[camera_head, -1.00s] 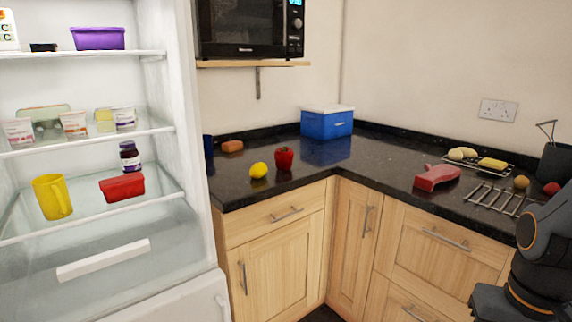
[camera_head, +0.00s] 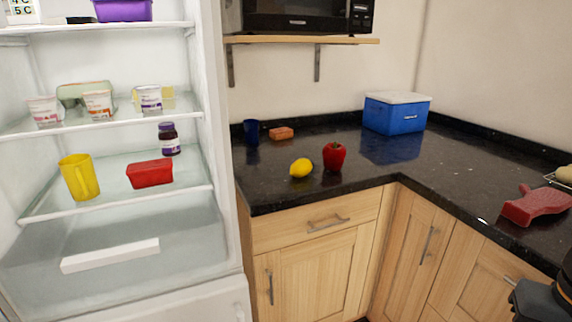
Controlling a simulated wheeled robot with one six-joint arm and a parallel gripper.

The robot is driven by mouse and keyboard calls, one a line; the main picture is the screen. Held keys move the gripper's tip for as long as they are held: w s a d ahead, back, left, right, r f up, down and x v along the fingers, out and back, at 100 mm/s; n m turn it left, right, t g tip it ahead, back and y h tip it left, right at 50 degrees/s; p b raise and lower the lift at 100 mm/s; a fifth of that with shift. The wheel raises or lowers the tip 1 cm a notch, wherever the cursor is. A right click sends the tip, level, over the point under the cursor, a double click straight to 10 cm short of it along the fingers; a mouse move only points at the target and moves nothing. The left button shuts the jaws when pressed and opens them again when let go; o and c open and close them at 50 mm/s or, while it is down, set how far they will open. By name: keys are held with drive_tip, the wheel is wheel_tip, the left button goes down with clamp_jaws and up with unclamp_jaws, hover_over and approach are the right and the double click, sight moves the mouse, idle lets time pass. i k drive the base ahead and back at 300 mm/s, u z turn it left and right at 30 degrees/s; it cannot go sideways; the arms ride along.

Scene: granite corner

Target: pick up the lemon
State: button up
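The yellow lemon (camera_head: 301,168) lies on the black granite counter (camera_head: 270,190), near its front edge and to the right of the fridge. A red pepper (camera_head: 334,156) stands just right of it, with a small gap between them. A dark part of my arm shows at the bottom right corner, far from the lemon. My gripper's fingers do not show.
A blue box with a white lid (camera_head: 396,113), an orange-brown block (camera_head: 281,133) and a dark blue cup (camera_head: 251,131) stand behind the lemon. The microwave shelf (camera_head: 300,40) hangs above. The open fridge (camera_head: 222,150) borders the counter's left. A red object (camera_head: 535,205) lies at right.

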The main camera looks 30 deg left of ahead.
sight(301, 167)
drive_tip(key=u, duration=0.55)
drive_tip(key=i, duration=0.6)
drive_tip(key=u, duration=0.7)
